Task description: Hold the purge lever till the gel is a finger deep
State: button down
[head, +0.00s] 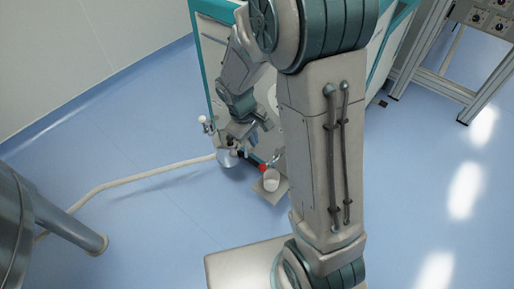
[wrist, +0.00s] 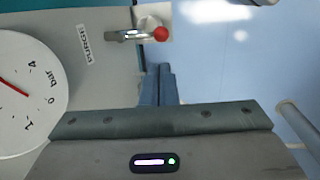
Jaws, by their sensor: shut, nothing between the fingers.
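The purge lever (wrist: 128,35) is a metal handle with a red ball knob (wrist: 160,33), beside a PURGE label (wrist: 88,44) in the wrist view. The red knob also shows in the head view (head: 263,167). My gripper (wrist: 160,70) is shut and empty, its fingers a little below the knob in the wrist picture, apart from the lever. A pale cup (head: 271,180) stands on a small ledge (head: 277,194) below the lever in the head view. The gel and its depth in the cup cannot be made out.
A round pressure gauge (wrist: 28,85) marked in bar, with a red needle, is left of my fingers. A pale hose (head: 140,180) crosses the blue floor. A metal vessel (head: 25,220) stands at left, a control stand (head: 480,60) at upper right.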

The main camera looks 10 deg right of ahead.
aim_at(262, 165)
jog(key=f+b, duration=0.1)
jog(key=f, duration=0.3)
jog(key=d+f+b, duration=0.1)
jog(key=f+b, duration=0.1)
jog(key=f, duration=0.2)
jog(key=d+f+b, duration=0.1)
jog(key=f+b, duration=0.1)
jog(key=f, duration=0.2)
jog(key=shift+d+f, duration=0.25)
jog(key=shift+f, duration=0.05)
jog(key=shift+w, duration=0.1)
